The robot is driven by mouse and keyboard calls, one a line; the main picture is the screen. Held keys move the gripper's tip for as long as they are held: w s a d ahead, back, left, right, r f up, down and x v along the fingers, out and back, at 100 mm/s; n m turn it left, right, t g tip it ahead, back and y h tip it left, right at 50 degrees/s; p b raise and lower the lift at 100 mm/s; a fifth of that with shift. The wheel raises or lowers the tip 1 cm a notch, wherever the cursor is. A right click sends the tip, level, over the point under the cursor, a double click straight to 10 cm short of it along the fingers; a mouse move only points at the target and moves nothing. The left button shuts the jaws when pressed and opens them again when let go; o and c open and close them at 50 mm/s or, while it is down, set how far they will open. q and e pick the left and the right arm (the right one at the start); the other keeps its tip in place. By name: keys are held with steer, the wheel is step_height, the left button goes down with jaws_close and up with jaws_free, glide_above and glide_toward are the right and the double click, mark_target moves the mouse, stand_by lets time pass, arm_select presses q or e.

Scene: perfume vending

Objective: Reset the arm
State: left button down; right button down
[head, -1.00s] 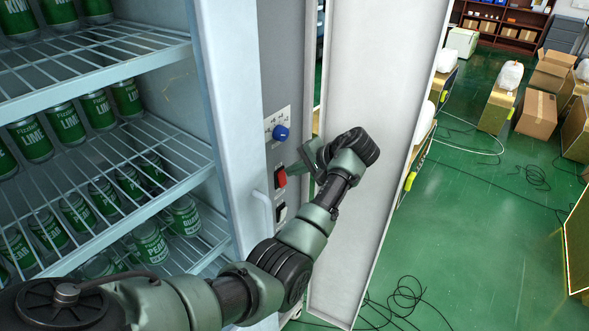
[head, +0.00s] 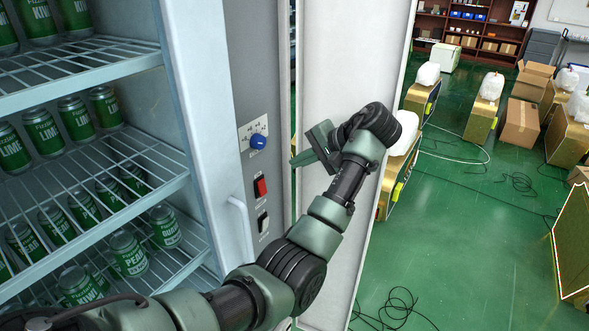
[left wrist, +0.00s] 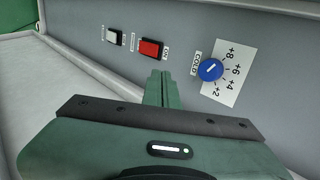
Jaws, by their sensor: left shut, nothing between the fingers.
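My left arm reaches in from the bottom left of the head view. Its gripper (head: 301,159) is shut and empty, beside the grey control panel (head: 231,95) of a vending cabinet and apart from it. In the left wrist view the closed fingers (left wrist: 158,88) point at the panel, between a red switch (left wrist: 150,48) and a blue knob (left wrist: 210,69) labelled COLD. The red switch also shows in the head view (head: 260,187), as does the blue knob (head: 258,142). A white switch (left wrist: 114,36) sits beyond the red one. My right gripper is not in view.
Wire shelves (head: 150,155) with several green cans fill the cabinet at left. An open white door (head: 345,65) stands behind my left gripper. Cardboard boxes (head: 520,122) and jugs on stands are at the right. Cables (head: 395,308) lie on the green floor.

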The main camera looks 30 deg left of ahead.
arm_select(q)
steer(key=shift+a, duration=0.25)
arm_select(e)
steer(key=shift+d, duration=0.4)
arm_select(q)
steer(key=shift+d, duration=0.1)
